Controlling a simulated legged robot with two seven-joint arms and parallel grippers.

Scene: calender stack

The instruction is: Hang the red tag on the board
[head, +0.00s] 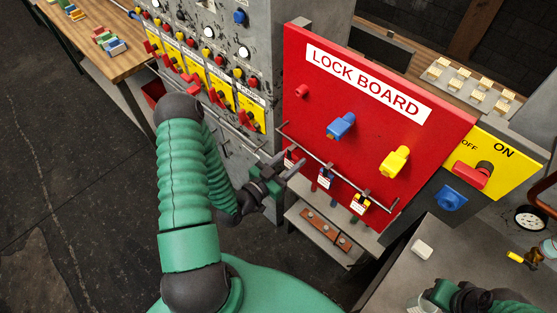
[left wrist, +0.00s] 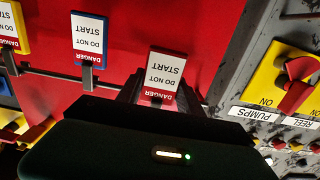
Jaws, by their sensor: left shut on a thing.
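The red lock board (head: 375,130) stands at centre right, with a grey rail (head: 330,168) along its lower edge. The red tag (head: 290,157), white with a red "DANGER" band, is at the rail's left end. My left gripper (head: 285,174) is shut on it from below. The left wrist view shows the red tag (left wrist: 165,72) upside down between the fingers, in front of the board; whether its hook is over the rail is hidden. A blue tag (head: 325,178) and a yellow tag (head: 360,204) hang farther right. My right gripper (head: 470,300) is at the lower right edge, its jaws unclear.
A grey switch panel (head: 215,70) stands close left of the board. Pegs in red (head: 302,92), blue (head: 341,126) and yellow (head: 395,162) stick out of the board. A yellow switch plate (head: 510,165) is at right. A grey bench (head: 400,270) holds a white block (head: 422,249).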

